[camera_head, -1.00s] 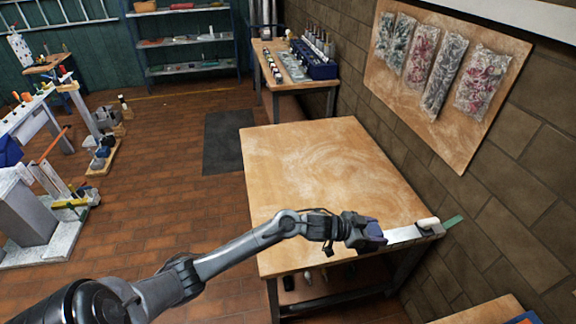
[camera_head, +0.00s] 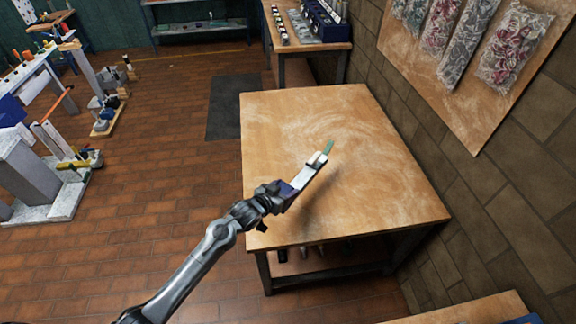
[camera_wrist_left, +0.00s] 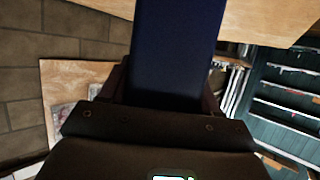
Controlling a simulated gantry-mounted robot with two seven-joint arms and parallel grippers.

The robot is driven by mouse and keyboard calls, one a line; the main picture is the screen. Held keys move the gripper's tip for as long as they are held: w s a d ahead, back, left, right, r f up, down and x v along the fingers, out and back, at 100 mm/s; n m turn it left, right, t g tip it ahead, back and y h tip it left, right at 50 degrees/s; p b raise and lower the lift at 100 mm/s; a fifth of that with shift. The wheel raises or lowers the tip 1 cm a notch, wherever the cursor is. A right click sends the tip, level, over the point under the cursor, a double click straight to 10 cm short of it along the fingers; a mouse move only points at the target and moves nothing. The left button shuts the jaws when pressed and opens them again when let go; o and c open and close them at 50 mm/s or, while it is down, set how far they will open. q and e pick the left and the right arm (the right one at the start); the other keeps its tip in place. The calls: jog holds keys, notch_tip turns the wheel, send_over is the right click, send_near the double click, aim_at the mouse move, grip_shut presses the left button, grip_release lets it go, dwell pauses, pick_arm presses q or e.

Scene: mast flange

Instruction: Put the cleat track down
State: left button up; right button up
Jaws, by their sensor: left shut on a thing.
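The cleat track (camera_head: 307,174) is a short silver-grey bar with a dark blue part at the gripper, a pale block on top and a green strip at its far end. My left gripper (camera_head: 284,193) is shut on its near end and holds it over the wooden table (camera_head: 380,180), pointing up and right. A soft shadow lies on the table beside it, and it looks raised. In the left wrist view a dark blue piece (camera_wrist_left: 175,50) fills the space ahead of the gripper. The fingertips are mostly hidden. My right gripper is out of view.
The table top is otherwise bare, with free room behind and to the right. A bench with a blue rack (camera_head: 328,22) is behind. Some objects sit below the table.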

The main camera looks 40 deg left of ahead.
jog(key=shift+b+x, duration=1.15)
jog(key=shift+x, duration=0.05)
pick_arm(q)
jog(key=shift+w+a+f+b, duration=0.2)
jog(key=shift+w+a+f, duration=0.45)
jog(key=shift+a+f, duration=1.05)
jog(key=shift+w+a+f+b, duration=0.15)
jog(key=shift+w+a+f, duration=0.45)
jog(key=shift+a+f, duration=1.05)
jog(key=shift+w+a+f+b, duration=0.2)
jog(key=shift+w+a+f, duration=0.45)
jog(key=shift+a+f, duration=1.05)
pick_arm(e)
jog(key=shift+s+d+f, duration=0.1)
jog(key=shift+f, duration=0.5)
pick_arm(q)
jog(key=shift+f, duration=0.15)
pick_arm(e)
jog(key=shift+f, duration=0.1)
pick_arm(q)
jog(key=o, duration=1.3)
jog(key=shift+o, duration=0.2)
